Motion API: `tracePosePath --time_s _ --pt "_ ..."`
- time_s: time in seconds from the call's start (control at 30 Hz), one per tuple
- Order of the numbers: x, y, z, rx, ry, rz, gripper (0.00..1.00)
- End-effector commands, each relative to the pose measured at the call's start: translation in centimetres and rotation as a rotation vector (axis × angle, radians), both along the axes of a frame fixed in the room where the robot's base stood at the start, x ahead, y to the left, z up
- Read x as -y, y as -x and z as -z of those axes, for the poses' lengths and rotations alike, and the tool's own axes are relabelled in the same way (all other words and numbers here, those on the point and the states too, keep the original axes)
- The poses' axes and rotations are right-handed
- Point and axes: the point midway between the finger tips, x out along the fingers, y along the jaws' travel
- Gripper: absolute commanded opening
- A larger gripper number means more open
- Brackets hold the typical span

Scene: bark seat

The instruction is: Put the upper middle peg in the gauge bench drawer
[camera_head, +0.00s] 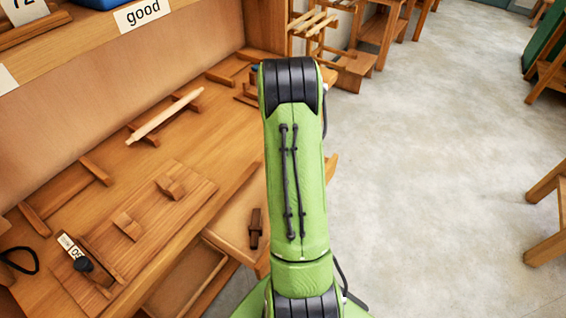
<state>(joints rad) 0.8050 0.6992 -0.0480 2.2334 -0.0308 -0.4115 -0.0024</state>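A pale wooden rod (165,117) lies across dark wooden rests on the bench top; I cannot tell whether it is the peg the task names. An open drawer-like wooden compartment (222,262) shows below the bench's front edge. A small dark wooden piece (255,228) lies on a light wooden surface (232,215) beside it, partly behind my arm. My green arm rises through the middle of the picture and bends away at a black joint. My gripper is hidden from this view.
The wooden bench (62,160) fills the left, with a board (150,245) carrying small blocks and a labelled gauge-like item (75,252). A shelf with a "good" label (142,12) runs above. Stools (545,215) stand at right. The grey floor (440,150) between is clear.

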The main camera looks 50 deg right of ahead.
Motion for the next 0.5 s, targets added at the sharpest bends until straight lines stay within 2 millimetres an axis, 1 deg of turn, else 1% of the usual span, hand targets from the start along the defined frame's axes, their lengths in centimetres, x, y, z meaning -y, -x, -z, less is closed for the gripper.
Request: tracePosePath --time_s 0.03,0.1,0.4,0.43,0.5 --pt "0.01 -0.01 1.00 0.001 0.001 0.000 0.00" --pt "0.01 -0.01 1.43 0.000 0.000 0.000 0.00" --pt "0.02 -0.01 1.41 0.000 0.000 0.001 0.00" --pt "0.02 -0.01 1.40 0.000 0.000 0.001 0.30" --pt "0.02 -0.01 1.40 0.000 0.000 0.001 0.41"
